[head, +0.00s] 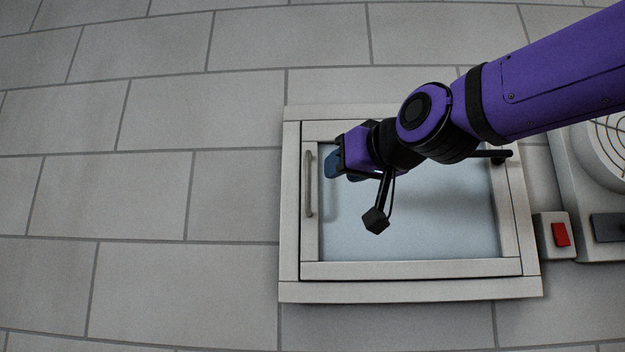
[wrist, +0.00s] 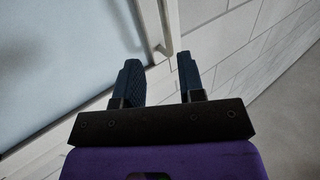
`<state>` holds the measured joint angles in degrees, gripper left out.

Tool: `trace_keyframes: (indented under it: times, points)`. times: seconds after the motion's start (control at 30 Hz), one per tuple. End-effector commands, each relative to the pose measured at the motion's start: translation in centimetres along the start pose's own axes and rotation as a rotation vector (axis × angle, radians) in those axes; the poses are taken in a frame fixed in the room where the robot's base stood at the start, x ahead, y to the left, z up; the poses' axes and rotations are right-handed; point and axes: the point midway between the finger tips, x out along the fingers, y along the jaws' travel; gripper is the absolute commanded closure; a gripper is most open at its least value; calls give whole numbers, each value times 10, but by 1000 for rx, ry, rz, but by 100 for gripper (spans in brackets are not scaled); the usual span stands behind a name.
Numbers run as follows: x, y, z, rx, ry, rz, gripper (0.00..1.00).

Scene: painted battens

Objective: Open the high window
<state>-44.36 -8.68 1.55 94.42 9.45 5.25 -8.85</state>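The window (head: 410,268) is a pale framed panel with a bluish pane (head: 430,225), set in a light outer frame on the wall. Its sash appears shut in the frame. An upright grey bar handle (head: 309,184) is on the sash's left side. My gripper (head: 338,166) is in front of the pane, a little right of the handle. In the wrist view my gripper (wrist: 158,68) is open, with two dark blue fingers apart and nothing seen between them. The lower end of the handle (wrist: 163,42) shows just beyond the fingertips. A dark lever (head: 497,154) shows at the sash's right side.
A small box with a red switch (head: 561,234) is right of the window. Beside it is a pale unit with a round grille (head: 608,150) and a dark block. The block wall (head: 150,190) left of the window is bare.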

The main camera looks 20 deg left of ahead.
Motion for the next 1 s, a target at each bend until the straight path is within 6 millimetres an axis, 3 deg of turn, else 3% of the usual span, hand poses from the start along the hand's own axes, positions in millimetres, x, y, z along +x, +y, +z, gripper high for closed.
trace_keyframes:
  times: [0.27,0.7,1.0]
  points:
    - [22,-6,-6,-1,17,-9,64]
    - [92,-7,-6,0,17,-10,64]
    - [111,-6,-7,0,16,-9,64]
